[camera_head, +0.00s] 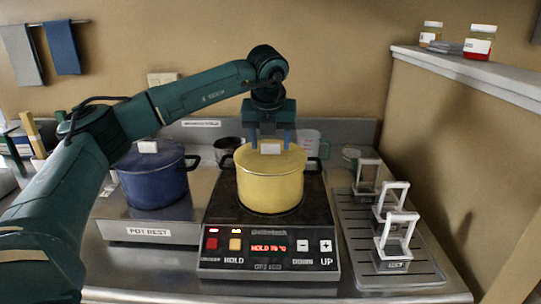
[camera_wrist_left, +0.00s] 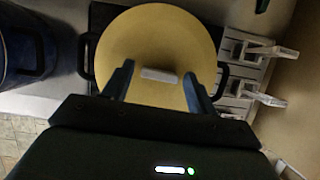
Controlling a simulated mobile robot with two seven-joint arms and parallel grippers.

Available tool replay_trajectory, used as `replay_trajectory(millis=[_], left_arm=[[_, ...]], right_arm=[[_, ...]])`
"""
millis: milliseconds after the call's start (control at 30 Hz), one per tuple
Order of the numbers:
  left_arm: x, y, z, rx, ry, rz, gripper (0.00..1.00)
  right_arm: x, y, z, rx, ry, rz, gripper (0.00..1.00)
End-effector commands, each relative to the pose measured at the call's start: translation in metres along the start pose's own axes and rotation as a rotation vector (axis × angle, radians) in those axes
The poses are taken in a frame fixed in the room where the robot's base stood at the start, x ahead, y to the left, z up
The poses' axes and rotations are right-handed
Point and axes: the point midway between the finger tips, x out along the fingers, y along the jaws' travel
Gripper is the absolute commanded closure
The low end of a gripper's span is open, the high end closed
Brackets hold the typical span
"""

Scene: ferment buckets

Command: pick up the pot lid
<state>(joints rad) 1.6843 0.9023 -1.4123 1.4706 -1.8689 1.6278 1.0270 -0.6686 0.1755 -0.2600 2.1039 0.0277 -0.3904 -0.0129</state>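A yellow pot (camera_head: 270,190) stands on the hot plate with a yellow lid (camera_head: 245,158) on it. The lid has a white block handle (camera_head: 270,149); in the wrist view the lid (camera_wrist_left: 150,30) and its handle (camera_wrist_left: 158,75) show from above. My left gripper (camera_head: 270,143) points down over this lid, its two fingers apart. In the wrist view the left gripper (camera_wrist_left: 160,84) has one finger toward each side of the handle, with gaps visible; exact height is unclear. A blue pot (camera_head: 153,185) with a white-handled lid stands to the left. My right gripper is not in view.
The hot plate (camera_head: 268,262) shows a red readout and buttons. The blue pot sits on a steel pot rest (camera_head: 150,232). A drip tray (camera_head: 415,277) with several white-handled pieces is at right. A dark container (camera_head: 228,148) and a measuring cup (camera_head: 309,141) stand behind.

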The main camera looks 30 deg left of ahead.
Motion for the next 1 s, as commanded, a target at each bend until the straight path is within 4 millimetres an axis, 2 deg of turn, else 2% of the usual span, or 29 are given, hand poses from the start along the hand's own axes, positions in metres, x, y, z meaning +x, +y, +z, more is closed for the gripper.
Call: replay_trajectory(millis=[67,500,767,867,1000], left_arm=[[0.0,0.0,0.0,0.0,0.0,0.0,0.49],[-0.001,0.0,0.0,0.0,-0.001,0.0,0.83],[-0.004,0.0,0.002,-0.001,-0.002,-0.001,0.84],[-0.015,-0.001,0.007,-0.003,-0.004,-0.002,0.84],[-0.041,-0.001,0.018,-0.002,-0.005,-0.003,0.84]], right_arm=[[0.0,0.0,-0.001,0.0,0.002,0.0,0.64],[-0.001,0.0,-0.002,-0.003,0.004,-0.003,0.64],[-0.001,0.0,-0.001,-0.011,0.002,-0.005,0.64],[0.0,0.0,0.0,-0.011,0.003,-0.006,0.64],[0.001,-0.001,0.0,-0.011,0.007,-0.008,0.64]])
